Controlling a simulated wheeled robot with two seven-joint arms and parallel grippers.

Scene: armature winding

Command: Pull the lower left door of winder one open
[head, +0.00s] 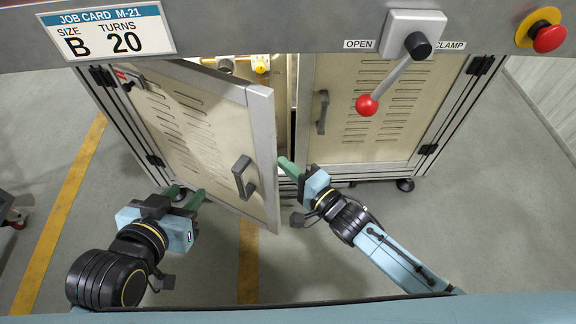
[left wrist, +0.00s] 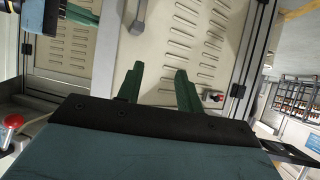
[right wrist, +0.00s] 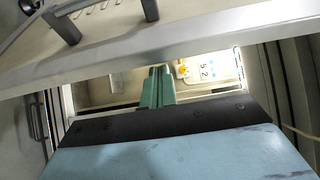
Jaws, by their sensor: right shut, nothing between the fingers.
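The lower left door (head: 190,130) of the winder is cream with louvre slots and a grey frame. It stands ajar, its free right edge swung out toward me, with a dark handle (head: 243,177) near that edge. My right gripper (head: 286,164) is shut and empty, its fingers just beyond the door's free edge at the opening. In the right wrist view the shut green fingers (right wrist: 158,86) point into the cabinet, close to the door edge (right wrist: 120,60). My left gripper (head: 187,197) is open and empty in front of the door's lower part; its green fingers (left wrist: 158,84) are spread apart.
The lower right door (head: 370,110) is shut. Above it are the clamp lever with a red knob (head: 367,105) and a red stop button (head: 549,38). A job card (head: 108,32) is on the top panel. Yellow parts (head: 261,63) show inside the cabinet. The floor in front is clear.

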